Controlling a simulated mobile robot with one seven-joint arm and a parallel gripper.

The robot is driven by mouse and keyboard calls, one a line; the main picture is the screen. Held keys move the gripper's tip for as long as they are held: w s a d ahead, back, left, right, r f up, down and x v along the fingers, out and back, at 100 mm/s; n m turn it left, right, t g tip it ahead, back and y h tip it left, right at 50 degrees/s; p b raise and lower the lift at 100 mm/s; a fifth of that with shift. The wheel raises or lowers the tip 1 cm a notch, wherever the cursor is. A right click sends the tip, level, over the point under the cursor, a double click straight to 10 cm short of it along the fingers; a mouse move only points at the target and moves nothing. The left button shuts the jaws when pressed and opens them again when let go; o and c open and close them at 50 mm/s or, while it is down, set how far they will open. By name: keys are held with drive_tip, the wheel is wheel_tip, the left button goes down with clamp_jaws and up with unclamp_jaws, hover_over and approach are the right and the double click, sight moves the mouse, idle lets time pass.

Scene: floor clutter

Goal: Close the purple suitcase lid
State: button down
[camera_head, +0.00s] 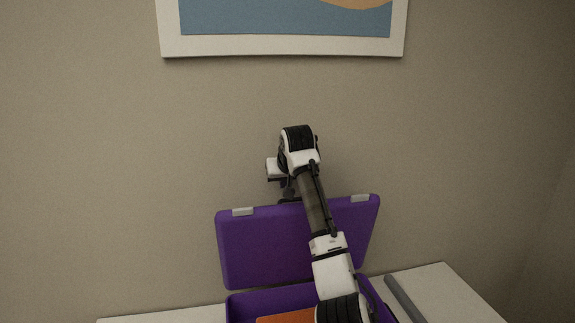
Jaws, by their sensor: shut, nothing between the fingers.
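The purple suitcase stands open on a white surface. Its lid (262,245) is raised nearly upright, with two light grey latches on its top edge. The suitcase base (275,299) is partly cut off at the bottom of the view, and an orange item (287,317) lies in it. My arm crosses in front of the lid and base. My gripper (288,197) is at the lid's top edge, near its middle. It is shut and empty. I cannot tell whether it touches the lid or is behind it.
The white surface (452,292) holds a dark grey bar-shaped thing (404,298) right of the suitcase. A plain wall (90,170) stands close behind the lid. A framed picture (285,45) hangs above. The space left of the lid looks clear.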

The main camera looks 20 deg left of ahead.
drive_tip(key=shift+s+d+f+p, duration=0.3)
drive_tip(key=shift+s+d, duration=0.25)
drive_tip(key=shift+s, duration=0.25)
drive_tip(key=shift+s+d+f+p, duration=0.25)
drive_tip(key=shift+s+d, duration=0.25)
drive_tip(key=shift+s, duration=0.25)
drive_tip(key=shift+f, duration=0.1)
